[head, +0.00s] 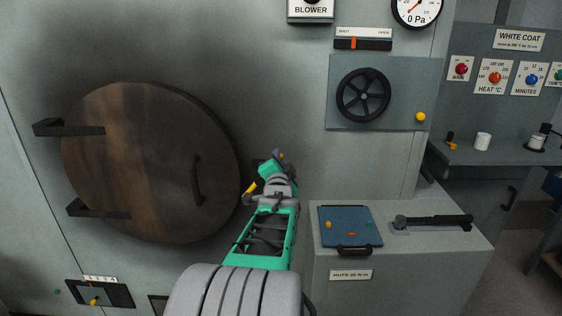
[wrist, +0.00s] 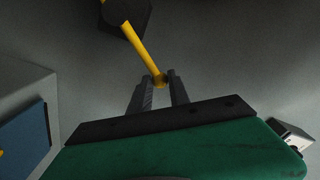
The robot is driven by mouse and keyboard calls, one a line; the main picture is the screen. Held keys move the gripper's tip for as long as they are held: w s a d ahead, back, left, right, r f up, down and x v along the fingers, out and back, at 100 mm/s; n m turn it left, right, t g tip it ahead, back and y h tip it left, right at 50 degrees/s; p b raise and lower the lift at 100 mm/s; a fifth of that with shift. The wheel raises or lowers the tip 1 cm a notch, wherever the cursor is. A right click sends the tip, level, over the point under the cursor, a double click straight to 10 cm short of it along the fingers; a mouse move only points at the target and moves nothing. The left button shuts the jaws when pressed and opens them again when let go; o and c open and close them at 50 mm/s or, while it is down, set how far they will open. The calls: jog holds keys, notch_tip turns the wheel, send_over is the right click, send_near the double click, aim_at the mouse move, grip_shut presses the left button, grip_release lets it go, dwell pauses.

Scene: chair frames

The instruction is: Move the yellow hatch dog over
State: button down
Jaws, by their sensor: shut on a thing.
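The yellow hatch dog (wrist: 138,45) is a thin yellow bar on a dark pivot block (wrist: 127,12) in the wrist view. Its knobbed end lies between the fingertips of my gripper (wrist: 160,84), which is shut on it. In the head view the hatch dog (head: 250,189) shows as a short tilted yellow piece at the right edge of the round wooden hatch (head: 140,160). My green and grey arm hides part of the area, and the fingertips are hard to make out there.
A grey cabinet with a blue panel (head: 346,228) and a black lever (head: 435,221) stands right of my arm. A black handwheel (head: 363,95) is on the wall above. The hatch has a black handle (head: 198,180) and two black hinge straps.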

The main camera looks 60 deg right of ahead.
jog(key=shift+w, duration=0.1)
jog(key=c, duration=2.2)
grip_release()
jog(key=shift+w+a+r, duration=0.35)
jog(key=shift+w, duration=0.2)
jog(key=shift+w+a+r, duration=0.3)
jog(key=shift+w, duration=0.25)
jog(key=c, duration=2.2)
grip_release()
jog(key=c, duration=2.2)
grip_release()
jog(key=c, duration=1.1)
grip_release()
jog(key=shift+s, duration=0.1)
